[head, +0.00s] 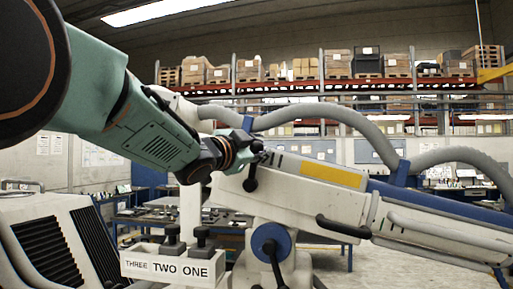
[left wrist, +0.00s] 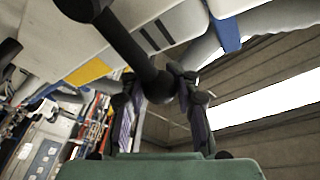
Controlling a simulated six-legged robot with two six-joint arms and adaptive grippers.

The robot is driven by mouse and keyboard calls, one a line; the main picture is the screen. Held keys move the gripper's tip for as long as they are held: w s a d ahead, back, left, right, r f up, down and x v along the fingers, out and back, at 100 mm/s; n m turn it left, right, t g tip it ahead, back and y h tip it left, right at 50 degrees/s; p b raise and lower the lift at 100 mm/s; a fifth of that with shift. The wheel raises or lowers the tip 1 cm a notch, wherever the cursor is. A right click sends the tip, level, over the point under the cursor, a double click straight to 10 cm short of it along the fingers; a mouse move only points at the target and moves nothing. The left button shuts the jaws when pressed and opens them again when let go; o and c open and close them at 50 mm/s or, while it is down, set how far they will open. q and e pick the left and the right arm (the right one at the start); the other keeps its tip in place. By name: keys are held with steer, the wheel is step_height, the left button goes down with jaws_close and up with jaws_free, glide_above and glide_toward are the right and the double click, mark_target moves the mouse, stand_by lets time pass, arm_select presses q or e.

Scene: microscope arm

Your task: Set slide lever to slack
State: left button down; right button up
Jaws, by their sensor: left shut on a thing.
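The slide lever (left wrist: 132,48) is a black rod with a round knob (left wrist: 157,88), on the white microscope arm (left wrist: 35,35). In the left wrist view its knob sits between the two dark fingers of my left gripper (left wrist: 165,95), which is shut on it. In the head view my left gripper (head: 257,150) is at the upper left end of the microscope arm (head: 300,190), and the black lever (head: 250,180) shows just below it. The fingertips are small and partly hidden there. My right gripper is not in view.
A blue round hub with a black handle (head: 270,247) is below the arm. A black grip bar (head: 343,228) juts out at right. Grey hoses (head: 330,112) arch above. A box labelled THREE TWO ONE (head: 172,268) stands at lower left beside a vented housing (head: 60,245).

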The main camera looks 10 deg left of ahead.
arm_select(q)
steer(key=shift+d+f, duration=0.1)
steer(key=shift+f, duration=0.35)
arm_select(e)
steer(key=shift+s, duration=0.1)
arm_select(q)
steer(key=c, duration=1.4)
jaws_free()
steer(key=o, duration=0.4)
steer(key=shift+s+r, duration=0.35)
steer(key=shift+w, duration=0.15)
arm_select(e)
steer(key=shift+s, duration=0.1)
arm_select(q)
steer(key=shift+w, duration=0.1)
steer(key=shift+s+a, duration=0.25)
steer(key=shift+s, duration=0.05)
steer(key=v, duration=0.5)
steer(key=shift+s, duration=0.4)
steer(key=shift+s+a+f, duration=0.1)
steer(key=shift+s+a, duration=0.2)
steer(key=shift+s, duration=0.15)
